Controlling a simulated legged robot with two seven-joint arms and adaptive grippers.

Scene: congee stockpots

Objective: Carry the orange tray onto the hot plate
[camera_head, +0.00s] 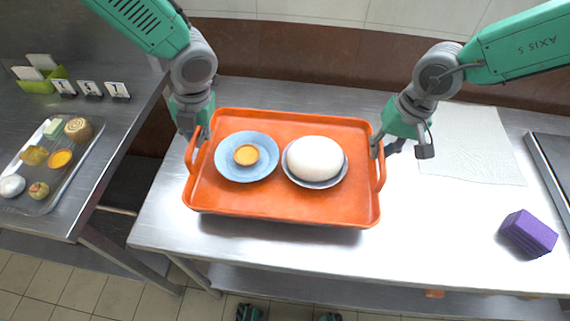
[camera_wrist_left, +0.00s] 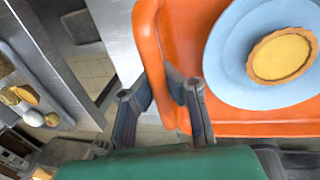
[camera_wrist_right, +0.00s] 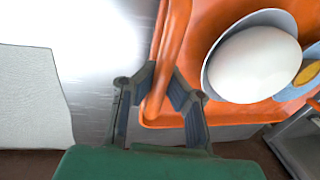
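The orange tray (camera_head: 280,207) lies level above the steel table, with a shadow under its front edge; I cannot tell whether it touches the table. It bears a blue plate (camera_head: 231,172) with a yellow tart (camera_head: 246,155) and a bowl (camera_head: 318,184) with a white dome-shaped food (camera_head: 315,157). My left gripper (camera_wrist_left: 158,85) has its fingers on both sides of the tray's left handle. My right gripper (camera_wrist_right: 162,80) has its fingers on both sides of the right handle. Both look shut on the handles. A dark-edged flat panel (camera_head: 553,160) at the far right may be the hot plate, partly cut off.
A purple block (camera_head: 528,233) lies on the table's right part. A white cloth (camera_head: 470,150) lies at the back right. A side counter at left holds a food tray (camera_head: 75,172), small signs (camera_head: 90,88) and a green holder (camera_head: 42,82). The table between tray and block is clear.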

